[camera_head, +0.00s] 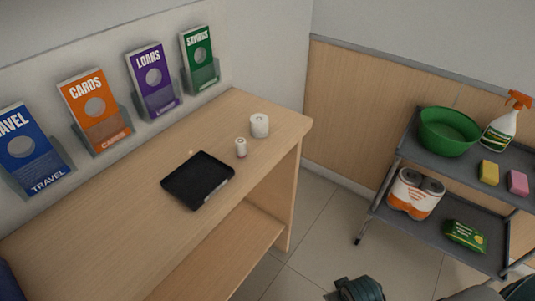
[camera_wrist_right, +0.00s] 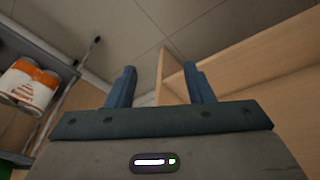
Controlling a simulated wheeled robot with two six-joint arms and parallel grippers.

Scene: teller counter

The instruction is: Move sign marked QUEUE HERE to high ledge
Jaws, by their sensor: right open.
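No sign marked QUEUE HERE shows in either view. Which surface is the high ledge, I cannot tell. The wooden counter (camera_head: 120,195) runs along the left wall, with a lower wooden shelf (camera_head: 215,262) under it. My right gripper (camera_wrist_right: 163,82) is open, its two blue fingers apart with nothing between them. In the right wrist view it is near the wooden counter's side panel (camera_wrist_right: 174,78), over the tiled floor. Part of my right arm shows at the bottom right of the head view. My left gripper is not in view.
A black tray (camera_head: 168,183) and two white rolls (camera_head: 259,125) (camera_head: 241,147) are on the counter. Leaflet holders (camera_head: 103,135) line the wall. A grey cart (camera_head: 388,178) at right holds a green bowl (camera_head: 446,138), spray bottle (camera_head: 499,130), sponges (camera_head: 488,173) and packs (camera_head: 415,192). Floor between is clear.

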